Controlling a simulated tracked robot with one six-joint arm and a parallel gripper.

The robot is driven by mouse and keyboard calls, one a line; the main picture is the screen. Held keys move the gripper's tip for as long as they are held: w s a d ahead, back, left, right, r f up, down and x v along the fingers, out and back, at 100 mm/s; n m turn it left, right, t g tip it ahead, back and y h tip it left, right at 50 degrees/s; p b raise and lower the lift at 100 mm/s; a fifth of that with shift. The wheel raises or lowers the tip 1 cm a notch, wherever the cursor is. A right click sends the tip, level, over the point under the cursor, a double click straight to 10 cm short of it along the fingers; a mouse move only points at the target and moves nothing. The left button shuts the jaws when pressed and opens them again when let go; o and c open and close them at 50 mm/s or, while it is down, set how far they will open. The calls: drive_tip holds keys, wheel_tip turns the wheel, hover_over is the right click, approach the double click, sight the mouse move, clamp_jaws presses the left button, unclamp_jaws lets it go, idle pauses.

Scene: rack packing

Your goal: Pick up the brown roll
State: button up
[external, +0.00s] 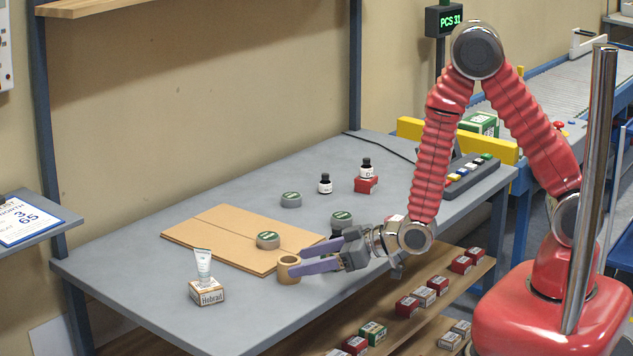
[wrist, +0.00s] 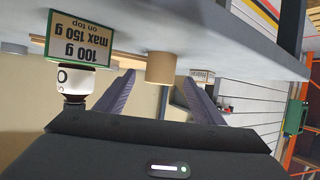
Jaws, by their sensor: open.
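The brown roll (external: 289,270) stands on the grey table by the near corner of the flat cardboard. In the wrist view, which is upside down, the roll (wrist: 160,67) shows between the two fingers, ahead of my gripper's palm. My gripper (external: 297,262) is open, low over the table, its purple fingers pointing left at the roll. One fingertip overlaps the roll in the external view. I cannot tell whether the fingers touch it.
The flat cardboard (external: 210,237) lies behind the roll, with a green-topped tin (external: 268,240) on it. A small box (external: 207,293) carrying a white tube (external: 203,262) stands to the left. Another tin (external: 342,217) is behind my gripper.

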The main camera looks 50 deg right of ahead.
sight(288, 265)
drive_tip(key=shift+x, duration=2.55)
drive_tip(key=shift+r, duration=0.1)
drive_tip(key=c, duration=1.1)
drive_tip(key=shift+c, duration=0.2)
drive_tip(key=shift+r, duration=5)
